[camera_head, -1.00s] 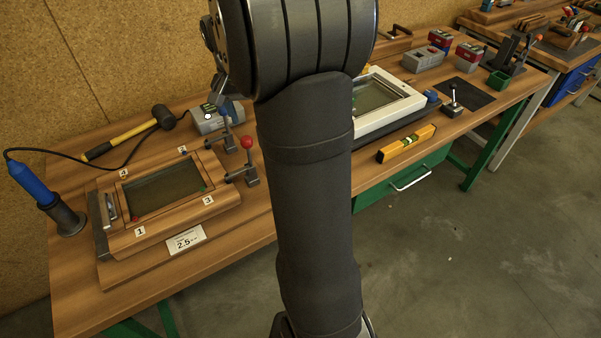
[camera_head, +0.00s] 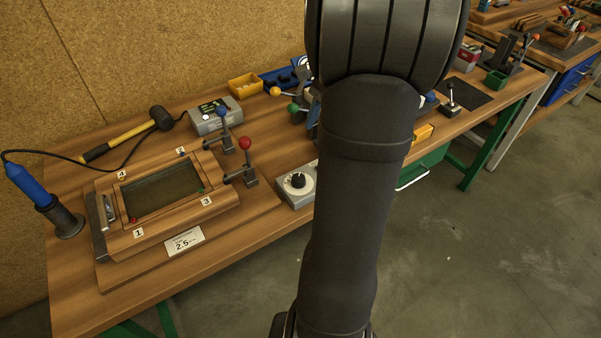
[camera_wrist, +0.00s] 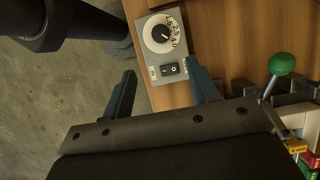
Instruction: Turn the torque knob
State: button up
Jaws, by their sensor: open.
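The torque knob (camera_head: 298,181) is a black knob on a white dial, on a small grey box (camera_head: 290,201) near the bench's front edge, just left of my arm. In the wrist view the knob (camera_wrist: 160,34) sits on a dial with numbers including 2.5 and 4.0. A black rocker switch (camera_wrist: 169,69) is below it on the same box. My gripper (camera_wrist: 163,82) is open and empty, its two dark fingers apart, pointing toward the box. The knob lies beyond the fingertips and is not touched. The head view does not clearly show the fingers.
A wooden fixture (camera_head: 170,243) with a framed glass panel lies left, with a red-knobbed clamp (camera_head: 245,143) and a blue-knobbed clamp (camera_head: 222,112). A green ball-ended lever (camera_wrist: 281,64) stands right of the fingers in the wrist view. A blue screwdriver (camera_head: 28,184) stands in a holder.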

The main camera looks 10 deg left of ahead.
aim_at(299, 177)
jog(key=x, duration=1.4)
jog(key=shift+f, duration=0.15)
jog(key=c, duration=1)
